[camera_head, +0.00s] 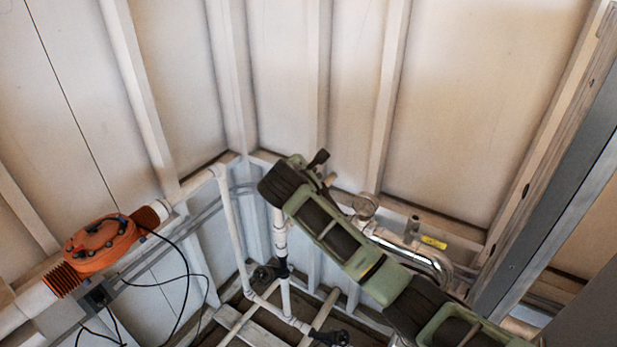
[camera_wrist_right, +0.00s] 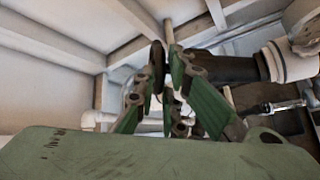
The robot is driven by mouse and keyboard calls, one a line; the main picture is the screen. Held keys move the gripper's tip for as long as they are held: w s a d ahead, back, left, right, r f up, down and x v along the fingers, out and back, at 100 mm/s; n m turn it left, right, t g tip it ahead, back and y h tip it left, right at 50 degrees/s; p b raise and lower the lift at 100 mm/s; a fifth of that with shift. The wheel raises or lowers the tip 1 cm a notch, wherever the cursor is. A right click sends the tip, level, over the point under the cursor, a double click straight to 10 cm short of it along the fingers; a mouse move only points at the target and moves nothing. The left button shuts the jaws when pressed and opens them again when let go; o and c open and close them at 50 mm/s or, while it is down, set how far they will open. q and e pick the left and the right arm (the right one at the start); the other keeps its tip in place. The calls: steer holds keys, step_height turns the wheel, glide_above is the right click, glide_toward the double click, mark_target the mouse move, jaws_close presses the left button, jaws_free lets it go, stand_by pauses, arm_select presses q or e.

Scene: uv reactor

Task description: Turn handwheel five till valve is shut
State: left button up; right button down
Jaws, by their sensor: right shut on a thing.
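A dark handwheel (camera_wrist_right: 157,60) shows nearly edge-on in the right wrist view. It sits at the end of a black valve body (camera_wrist_right: 232,68) on a white pipe. My right gripper (camera_wrist_right: 158,82) has its green fingers on either side of the wheel's rim and is shut on it. No number can be read on the wheel. In the head view my right arm crosses from the lower right towards the corner, and I cannot make out its fingers or the held wheel there. My left gripper is not in view.
White pipes (camera_head: 232,225) run down the corner, with black handwheels (camera_head: 265,274) (camera_head: 330,337) low on them. An orange fitting (camera_head: 100,245) with loose black cables is at the left. A gauge (camera_head: 365,204) and shiny metal pipe (camera_head: 415,252) lie close to my right arm.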

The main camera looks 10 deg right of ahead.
steer(key=m+h+b, duration=0.2)
steer(key=h+b, duration=0.1)
steer(key=b, duration=0.3)
steer(key=a+f+m+h+b, duration=0.1)
steer(key=m+h+b, duration=0.1)
steer(key=h+b, duration=0.2)
steer(key=w+a+f+m+h+b, duration=0.1)
steer(key=m+h+b, duration=0.1)
steer(key=b, duration=0.5)
steer(key=shift+a+f+g+h+b, duration=0.1)
steer(key=shift+a+g+h+b, duration=0.1)
steer(key=shift+g+h+b, duration=0.35)
steer(key=c, duration=1.8)
jaws_free()
steer(key=shift+s+d, duration=0.1)
steer(key=shift+d, duration=0.05)
steer(key=shift+c, duration=0.2)
